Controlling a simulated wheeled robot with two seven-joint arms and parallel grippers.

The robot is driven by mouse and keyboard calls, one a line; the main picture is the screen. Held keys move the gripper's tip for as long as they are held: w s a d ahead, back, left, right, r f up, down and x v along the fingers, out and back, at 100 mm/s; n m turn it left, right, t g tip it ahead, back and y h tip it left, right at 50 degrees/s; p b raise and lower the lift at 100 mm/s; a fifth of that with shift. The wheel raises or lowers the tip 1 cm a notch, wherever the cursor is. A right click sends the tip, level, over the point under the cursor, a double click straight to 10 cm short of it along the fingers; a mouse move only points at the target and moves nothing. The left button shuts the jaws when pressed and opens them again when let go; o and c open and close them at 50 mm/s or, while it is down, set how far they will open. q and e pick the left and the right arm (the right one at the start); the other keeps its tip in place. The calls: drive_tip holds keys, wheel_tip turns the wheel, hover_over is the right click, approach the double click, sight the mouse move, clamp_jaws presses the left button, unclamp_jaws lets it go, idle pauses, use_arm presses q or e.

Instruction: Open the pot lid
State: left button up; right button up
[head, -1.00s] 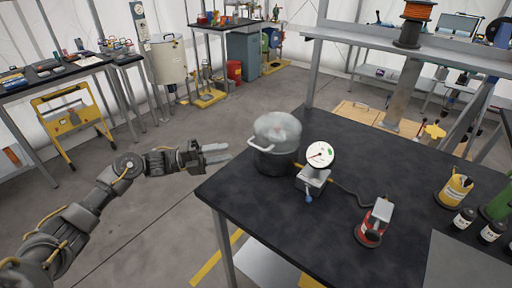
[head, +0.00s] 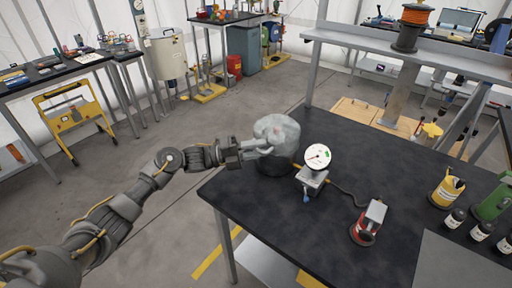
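The pot stands on the black table near its left corner. Its grey, cloudy domed lid (head: 278,130) sits on top, and the dark pot body (head: 272,166) shows below it. My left gripper (head: 261,148) reaches in from the left, with its fingers at the pot's left side, where the light side handle was visible. The fingers overlap the handle and lid edge in the picture. I cannot tell whether they touch or grip it. My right gripper is not in view.
A round white gauge (head: 317,157) on a small stand is close to the pot's right. A red-and-grey device (head: 370,222) stands farther right on the table. Bottles (head: 455,218) and a yellow can (head: 447,190) are at the right. The table's front middle is clear.

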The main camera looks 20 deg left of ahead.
use_arm(q)
drive_tip(key=shift+c, duration=0.3)
clamp_jaws()
